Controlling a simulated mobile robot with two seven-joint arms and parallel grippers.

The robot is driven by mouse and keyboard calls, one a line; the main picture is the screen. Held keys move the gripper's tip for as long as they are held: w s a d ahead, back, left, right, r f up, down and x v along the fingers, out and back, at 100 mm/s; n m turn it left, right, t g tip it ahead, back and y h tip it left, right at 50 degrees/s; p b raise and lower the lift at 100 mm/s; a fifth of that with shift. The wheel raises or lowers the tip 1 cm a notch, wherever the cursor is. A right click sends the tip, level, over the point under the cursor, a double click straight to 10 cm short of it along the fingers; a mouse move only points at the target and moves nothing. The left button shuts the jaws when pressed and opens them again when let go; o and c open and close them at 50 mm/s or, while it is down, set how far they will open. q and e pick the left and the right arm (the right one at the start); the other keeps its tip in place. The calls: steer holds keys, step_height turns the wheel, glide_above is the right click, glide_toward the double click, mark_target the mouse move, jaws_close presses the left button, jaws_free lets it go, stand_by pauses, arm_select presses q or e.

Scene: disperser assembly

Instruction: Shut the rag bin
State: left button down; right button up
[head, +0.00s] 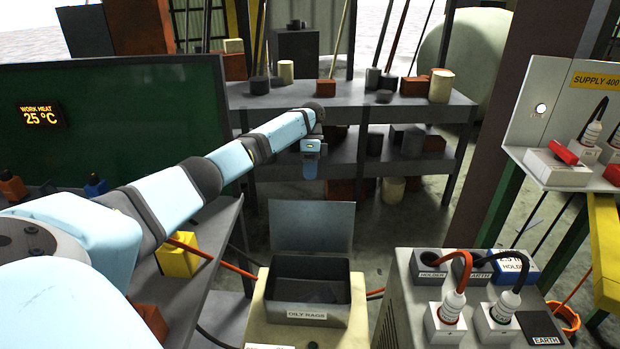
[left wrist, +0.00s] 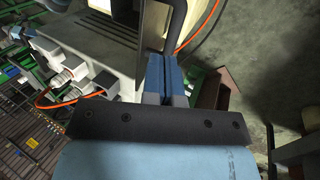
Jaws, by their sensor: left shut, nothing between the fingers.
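The rag bin (head: 308,313), labelled OILY RAGS, sits open on a cream stand at the bottom middle of the head view. Its inside is dark, and its grey lid (head: 312,228) stands raised at the back edge. My left gripper (head: 311,172) is shut and empty, pointing down above and apparently behind the raised lid. A gap shows between the fingertips and the lid's top edge in the head view. In the left wrist view the blue fingers (left wrist: 166,80) are pressed together. My right gripper is not in view.
A welding unit with HOLDER and EARTH sockets (head: 400,325) stands right of the bin. A shelf rack (head: 370,100) with pots and blocks is behind. A green screen (head: 130,110) and bench are at left. An orange cable (head: 225,262) runs beside the bin.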

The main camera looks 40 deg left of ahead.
arm_select(q)
glide_toward(312, 223)
steer(key=shift+s+a+f, duration=0.15)
steer(key=shift+s+f, duration=0.1)
steer(key=shift+f, duration=0.3)
steer(key=shift+s+a+f, duration=0.15)
steer(key=shift+s+f, duration=0.1)
steer(key=shift+f, duration=0.35)
steer(key=shift+s+d+f, duration=0.15)
steer(key=shift+f, duration=0.25)
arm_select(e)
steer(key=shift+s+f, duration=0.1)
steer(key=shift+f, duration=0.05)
arm_select(q)
steer(key=p, duration=0.1)
steer(key=y+p, duration=0.1)
steer(key=shift+s+d+r+t+p, duration=0.15)
steer(key=shift+s+d+t+p, duration=0.1)
steer(key=shift+s+t+p, duration=0.15)
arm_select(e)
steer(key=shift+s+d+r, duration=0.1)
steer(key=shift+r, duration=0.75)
